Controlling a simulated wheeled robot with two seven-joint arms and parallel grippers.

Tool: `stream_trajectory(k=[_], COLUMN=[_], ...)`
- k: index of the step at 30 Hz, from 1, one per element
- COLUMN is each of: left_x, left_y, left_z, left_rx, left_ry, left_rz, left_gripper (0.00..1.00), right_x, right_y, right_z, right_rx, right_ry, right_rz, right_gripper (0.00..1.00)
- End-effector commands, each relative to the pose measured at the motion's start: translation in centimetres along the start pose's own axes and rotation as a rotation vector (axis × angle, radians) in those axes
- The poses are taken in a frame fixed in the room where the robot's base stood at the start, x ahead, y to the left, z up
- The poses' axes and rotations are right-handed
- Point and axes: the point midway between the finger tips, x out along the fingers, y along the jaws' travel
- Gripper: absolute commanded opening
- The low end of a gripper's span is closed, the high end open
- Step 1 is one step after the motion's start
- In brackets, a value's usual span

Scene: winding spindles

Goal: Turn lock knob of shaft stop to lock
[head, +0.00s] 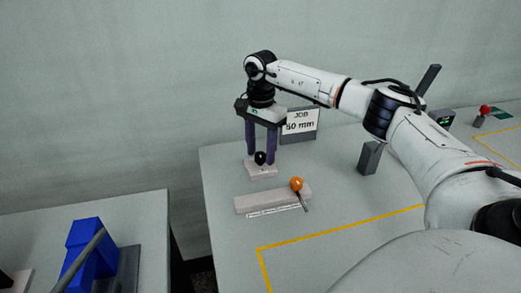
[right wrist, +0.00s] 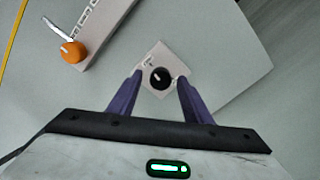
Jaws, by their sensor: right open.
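A small black knob (head: 260,158) stands on a pale square plate (head: 262,172) near the table's left side. In the right wrist view the black knob (right wrist: 161,78) is round with a light pointer mark. Its pale plate (right wrist: 150,56) carries small labels too blurred to read. My right gripper (head: 262,156) points down over the plate with its purple fingers open. In the right wrist view the right gripper's fingertips (right wrist: 160,76) lie on either side of the knob, with gaps between. My left gripper is out of view.
A pale bar (head: 255,200) with an orange-knobbed lever (head: 297,184) lies in front of the plate. A JOB sign (head: 300,122) stands behind. A grey block (head: 370,157) stands to the right. A blue fixture (head: 88,250) sits on the separate left table.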

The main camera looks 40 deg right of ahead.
Motion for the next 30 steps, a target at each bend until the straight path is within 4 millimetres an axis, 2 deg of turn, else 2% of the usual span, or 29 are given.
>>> stream_trajectory(k=[7,15,23,30], left_x=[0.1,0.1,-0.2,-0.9], left_y=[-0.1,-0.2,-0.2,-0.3], left_z=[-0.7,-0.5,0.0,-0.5], left_rx=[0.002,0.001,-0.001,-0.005], left_ry=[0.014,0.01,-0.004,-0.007], left_rz=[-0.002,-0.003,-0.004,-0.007], left_gripper=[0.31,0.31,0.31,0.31], right_x=[0.1,0.1,0.0,-0.1], right_y=[0.0,0.0,0.0,0.1], right_z=[0.0,0.0,0.0,0.1], right_rx=[0.0,0.0,0.027,0.145], right_ry=[0.0,0.0,0.0,-0.001], right_rz=[0.001,0.001,0.002,0.004], right_gripper=[0.45,0.04,0.04,0.04])
